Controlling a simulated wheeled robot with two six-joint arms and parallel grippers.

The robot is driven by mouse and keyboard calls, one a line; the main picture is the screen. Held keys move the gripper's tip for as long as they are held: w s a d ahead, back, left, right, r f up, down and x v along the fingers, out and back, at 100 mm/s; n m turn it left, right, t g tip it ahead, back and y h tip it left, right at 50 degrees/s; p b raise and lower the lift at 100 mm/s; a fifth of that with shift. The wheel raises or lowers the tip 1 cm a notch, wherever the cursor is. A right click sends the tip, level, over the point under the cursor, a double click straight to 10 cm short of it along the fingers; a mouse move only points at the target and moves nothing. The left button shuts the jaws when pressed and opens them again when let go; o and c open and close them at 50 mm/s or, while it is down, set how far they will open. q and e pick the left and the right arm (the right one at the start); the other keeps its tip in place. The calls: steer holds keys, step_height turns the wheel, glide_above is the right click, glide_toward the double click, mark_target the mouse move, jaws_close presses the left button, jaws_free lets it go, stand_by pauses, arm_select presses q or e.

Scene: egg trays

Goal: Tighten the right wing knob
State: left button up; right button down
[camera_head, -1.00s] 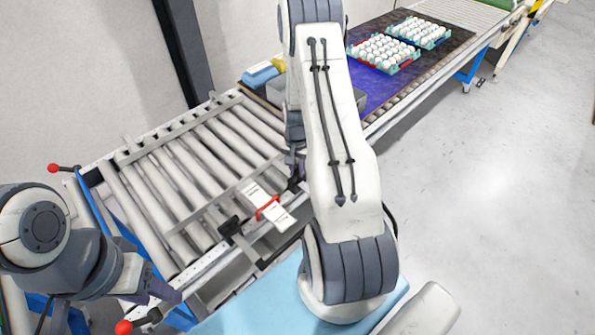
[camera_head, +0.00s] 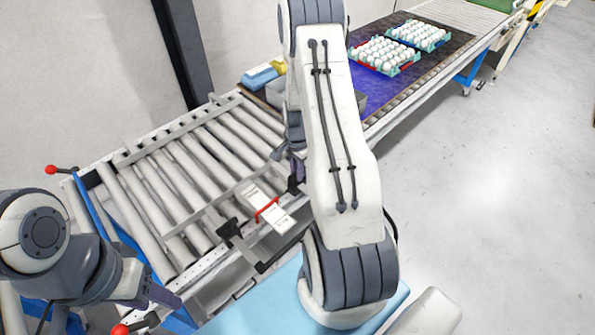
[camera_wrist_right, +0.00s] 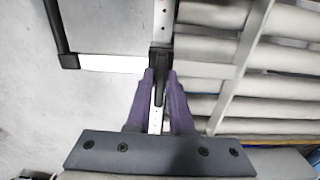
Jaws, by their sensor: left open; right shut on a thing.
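The right wing knob (camera_wrist_right: 161,84) is a dark piece below a black bracket on the rail in the right wrist view. My right gripper (camera_wrist_right: 161,80) has its purple fingers on both sides of it, shut on it. In the head view my right arm hides the knob and most of this gripper; only a bit of purple finger shows at the rail. My left gripper (camera_head: 168,297) is open and empty at the lower left, near the roller table's front corner. A black clamp (camera_head: 230,229) sits on the front rail, left of a white labelled plate (camera_head: 270,213) with a red marker.
The roller conveyor (camera_head: 180,170) fills the left middle. Red ball-ended levers (camera_head: 51,169) stick out at its left end. Two egg trays (camera_head: 386,72) stand on the dark blue belt (camera_head: 375,95) at the back. Open floor lies to the right.

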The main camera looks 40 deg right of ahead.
steer(key=c, duration=0.8)
jaws_free()
step_height(320, 180, up, 11)
steer(key=b, duration=0.2)
steer(key=shift+f, duration=0.2)
